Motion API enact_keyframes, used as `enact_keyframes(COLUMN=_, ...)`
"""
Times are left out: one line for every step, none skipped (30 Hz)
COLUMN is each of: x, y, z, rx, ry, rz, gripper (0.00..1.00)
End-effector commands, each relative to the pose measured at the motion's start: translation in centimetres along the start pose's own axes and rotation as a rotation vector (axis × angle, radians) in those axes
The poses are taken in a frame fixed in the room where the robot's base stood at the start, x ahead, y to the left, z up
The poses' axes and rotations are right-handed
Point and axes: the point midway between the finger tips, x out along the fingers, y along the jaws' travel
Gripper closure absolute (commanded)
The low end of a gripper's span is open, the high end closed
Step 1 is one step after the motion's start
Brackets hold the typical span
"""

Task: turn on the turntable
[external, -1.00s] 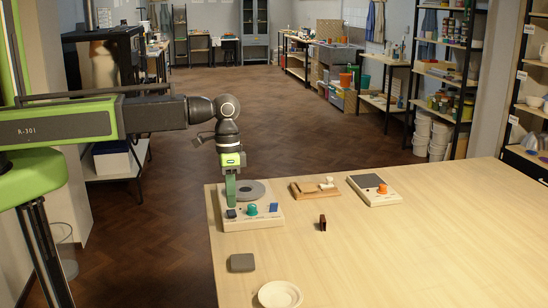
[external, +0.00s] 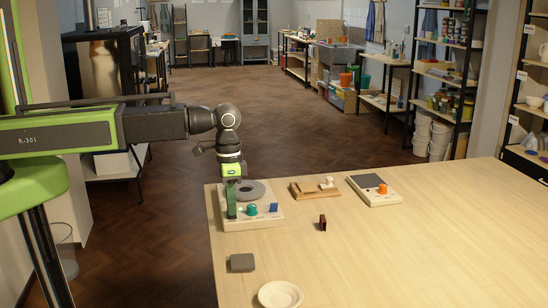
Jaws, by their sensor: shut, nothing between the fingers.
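My gripper (external: 231,213) points straight down over the turntable's front left, left of the teal knob. Its green fingers are shut and empty. The fingertips are at the dark control seen there earlier and now cover it. I cannot tell whether they touch or press it.
A wooden board with a pale object (external: 313,190) and a cream device with an orange knob (external: 383,189) stand to the right. A small dark brown block (external: 322,223), a grey block (external: 242,262) and a cream dish (external: 280,295) lie nearer. The table's right side is clear.

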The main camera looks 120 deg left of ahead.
Motion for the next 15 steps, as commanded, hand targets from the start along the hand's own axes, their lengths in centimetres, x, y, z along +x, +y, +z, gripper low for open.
enact_keyframes(x=-0.09, y=-0.60, z=0.11, rx=-0.003, ry=-0.003, rz=-0.007, gripper=1.00)
enact_keyframes(x=-0.15, y=-0.77, z=0.11, rx=-0.003, ry=-0.003, rz=-0.008, gripper=1.00)
enact_keyframes(x=-0.21, y=-0.99, z=0.10, rx=-0.003, ry=-0.003, rz=-0.008, gripper=1.00)
enact_keyframes(x=-0.26, y=-1.12, z=0.10, rx=-0.003, ry=-0.002, rz=-0.008, gripper=1.00)
enact_keyframes(x=-0.30, y=-1.23, z=0.09, rx=-0.003, ry=-0.002, rz=-0.008, gripper=1.00)
enact_keyframes(x=-0.32, y=-1.33, z=0.08, rx=-0.003, ry=-0.002, rz=-0.007, gripper=1.00)
enact_keyframes(x=-0.33, y=-1.37, z=0.08, rx=-0.002, ry=-0.002, rz=-0.007, gripper=1.00)
enact_keyframes(x=-0.33, y=-1.39, z=0.07, rx=-0.002, ry=-0.002, rz=-0.007, gripper=1.00)
enact_keyframes(x=-0.33, y=-1.37, z=0.06, rx=-0.002, ry=-0.001, rz=-0.007, gripper=1.00)
enact_keyframes(x=-0.32, y=-1.36, z=0.06, rx=-0.002, ry=-0.001, rz=-0.007, gripper=1.00)
enact_keyframes(x=-0.33, y=-1.35, z=0.06, rx=-0.002, ry=-0.001, rz=-0.007, gripper=1.00)
enact_keyframes(x=-0.33, y=-1.34, z=0.05, rx=-0.002, ry=-0.001, rz=-0.006, gripper=1.00)
enact_keyframes(x=-0.33, y=-1.34, z=0.05, rx=-0.002, ry=-0.001, rz=-0.006, gripper=1.00)
enact_keyframes(x=-0.33, y=-1.33, z=0.05, rx=-0.002, ry=-0.001, rz=-0.006, gripper=1.00)
enact_keyframes(x=-0.37, y=-1.32, z=0.04, rx=-0.002, ry=-0.001, rz=-0.006, gripper=1.00)
